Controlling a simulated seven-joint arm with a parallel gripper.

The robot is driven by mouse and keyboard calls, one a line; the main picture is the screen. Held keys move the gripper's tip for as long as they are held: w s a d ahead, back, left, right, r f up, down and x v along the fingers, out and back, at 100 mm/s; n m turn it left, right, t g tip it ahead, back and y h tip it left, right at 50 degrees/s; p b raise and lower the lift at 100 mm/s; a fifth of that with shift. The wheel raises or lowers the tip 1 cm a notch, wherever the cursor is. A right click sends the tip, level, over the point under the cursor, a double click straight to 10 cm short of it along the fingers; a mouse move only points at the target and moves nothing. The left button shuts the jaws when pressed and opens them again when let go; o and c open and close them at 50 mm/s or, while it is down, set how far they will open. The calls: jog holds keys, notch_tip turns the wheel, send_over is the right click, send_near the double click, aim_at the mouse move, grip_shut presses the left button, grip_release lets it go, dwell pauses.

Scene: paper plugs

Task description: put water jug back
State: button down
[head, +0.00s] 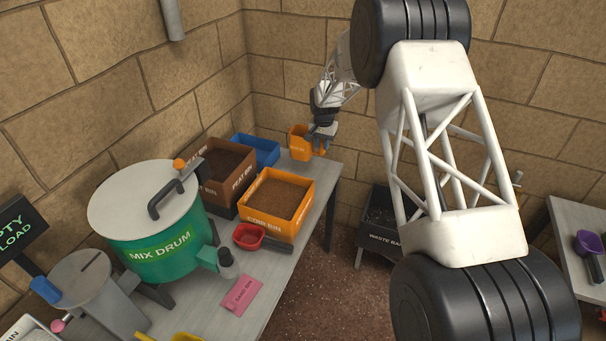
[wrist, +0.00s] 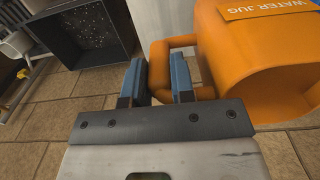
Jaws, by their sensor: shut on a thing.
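The orange water jug (head: 302,145) is at the far end of the workbench, by the back wall. Its label reads WATER JUG in the wrist view (wrist: 250,60), where it fills the upper right. My gripper (head: 324,134) is at the jug's right side. In the wrist view, my gripper's two blue-grey fingers (wrist: 159,82) are shut on the jug's handle (wrist: 158,56). The jug looks roughly upright in the head view; I cannot tell whether its base touches the bench.
The workbench (head: 232,312) holds a blue bin (head: 256,150), brown peat bin (head: 233,162), orange coir bin (head: 303,222), red scoop (head: 249,236) and green mix drum (head: 160,258). A dark waste bay (head: 384,238) stands right of the bench. Block walls close the corner behind.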

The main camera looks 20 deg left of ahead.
aim_at(322, 154)
jog(key=shift+f, duration=3.15)
jog(key=shift+f, duration=1.85)
jog(key=shift+f, duration=0.2)
jog(key=c, duration=1)
grip_release()
jog(key=shift+o, duration=0.2)
jog(key=shift+r, duration=0.1)
notch_tip(322, 154, up, 12)
jog(key=shift+r, duration=0.1)
